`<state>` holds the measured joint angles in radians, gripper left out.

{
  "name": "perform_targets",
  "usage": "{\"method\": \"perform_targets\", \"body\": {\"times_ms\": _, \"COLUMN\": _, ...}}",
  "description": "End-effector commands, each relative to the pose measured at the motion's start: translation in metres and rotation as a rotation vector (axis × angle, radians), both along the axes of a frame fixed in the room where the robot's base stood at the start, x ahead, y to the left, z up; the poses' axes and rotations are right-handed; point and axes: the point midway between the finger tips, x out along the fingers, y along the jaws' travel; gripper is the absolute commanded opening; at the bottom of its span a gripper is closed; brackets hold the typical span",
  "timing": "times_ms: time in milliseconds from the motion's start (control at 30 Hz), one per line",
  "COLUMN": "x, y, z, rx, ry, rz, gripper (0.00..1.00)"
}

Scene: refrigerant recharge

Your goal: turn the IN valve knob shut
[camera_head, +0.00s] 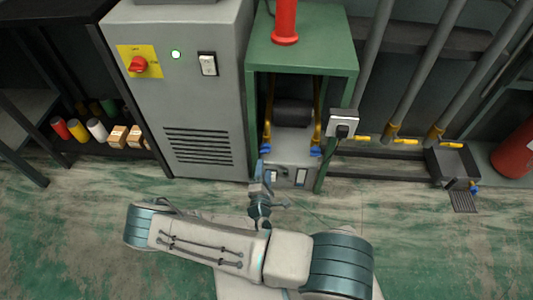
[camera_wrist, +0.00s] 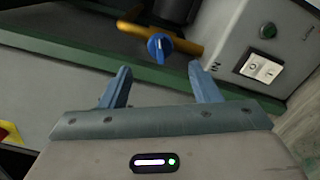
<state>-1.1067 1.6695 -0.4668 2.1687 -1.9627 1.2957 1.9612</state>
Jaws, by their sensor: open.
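The IN valve knob is a blue knob (camera_wrist: 159,46) on a yellow pipe, seen in the wrist view just beyond and between my fingertips. A partly readable label ending in N is on the grey unit to its right. In the head view, a left blue knob (camera_head: 265,150) and a right blue knob (camera_head: 315,151) sit at the feet of two yellow pipes; the left one appears to be the same knob. My gripper (camera_wrist: 160,85) is open and empty, its two blue fingers apart and not touching the knob. In the head view my gripper (camera_head: 262,172) is just in front of the left knob.
The grey unit (camera_wrist: 240,45) has a green light and a white switch. A green frame (camera_head: 250,110) surrounds it, and its edge (camera_wrist: 60,50) crosses the wrist view. A tall grey cabinet (camera_head: 190,90) stands left. A socket box (camera_head: 343,123) is on the right post.

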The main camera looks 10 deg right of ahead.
Motion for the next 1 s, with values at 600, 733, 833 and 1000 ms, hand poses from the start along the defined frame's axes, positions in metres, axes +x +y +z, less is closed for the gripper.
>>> {"method": "perform_targets", "body": {"times_ms": 600, "x": 0.087, "y": -0.029, "z": 0.0, "rx": -0.001, "ry": -0.001, "rz": -0.003, "gripper": 0.57}}
{"method": "perform_targets", "body": {"times_ms": 733, "x": 0.088, "y": -0.029, "z": 0.001, "rx": 0.0, "ry": -0.001, "rz": -0.003, "gripper": 0.57}}
{"method": "perform_targets", "body": {"times_ms": 833, "x": 0.088, "y": -0.029, "z": 0.001, "rx": 0.0, "ry": -0.001, "rz": -0.003, "gripper": 0.57}}
{"method": "perform_targets", "body": {"times_ms": 1000, "x": 0.088, "y": -0.029, "z": 0.001, "rx": 0.0, "ry": -0.001, "rz": -0.003, "gripper": 0.21}}
